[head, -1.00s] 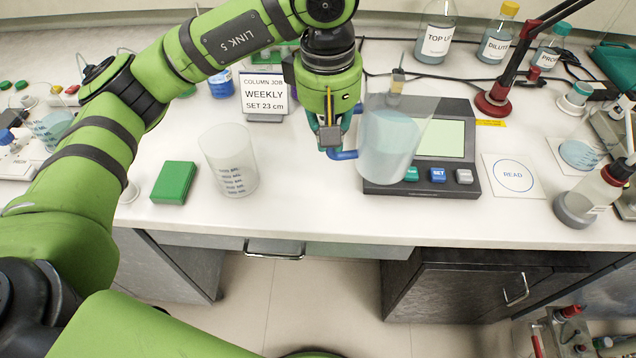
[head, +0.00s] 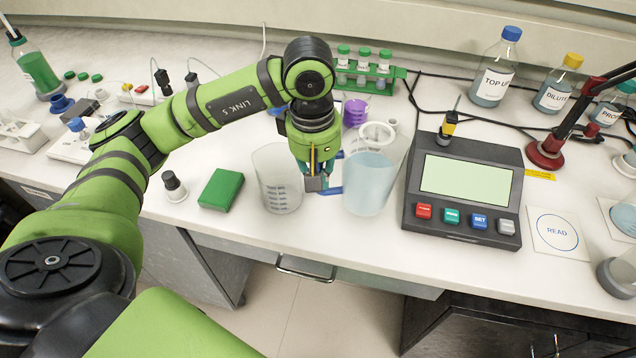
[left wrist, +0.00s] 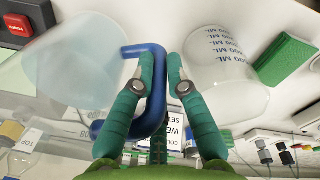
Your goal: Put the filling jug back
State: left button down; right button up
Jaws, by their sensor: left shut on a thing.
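The filling jug (head: 369,188) is a clear, upright vessel with pale blue liquid and a blue handle. It is just left of the grey console in the head view, and I cannot tell whether its base touches the bench. My left gripper (head: 316,184) is shut on the blue handle, on the jug's left side. In the left wrist view the handle (left wrist: 158,75) bends round at the green fingers and the jug body (left wrist: 80,60) is at left. My right gripper is not in view.
A clear graduated beaker (head: 278,185) stands close left of my gripper. A green block (head: 220,189) lies further left. The console (head: 462,190) is right of the jug, with a READ card (head: 557,232) beyond. A tube rack (head: 368,72) and purple cup (head: 355,113) are behind.

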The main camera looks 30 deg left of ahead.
pick_arm(q)
notch_tip(320, 180, down, 3)
jog(key=shift+p, duration=0.7)
jog(key=shift+f, duration=0.4)
jog(key=shift+w+f+b, duration=0.1)
jog(key=shift+f+b, duration=0.1)
jog(key=shift+b, duration=0.1)
jog(key=c, duration=1.2)
grip_release()
jog(key=shift+c, duration=0.2)
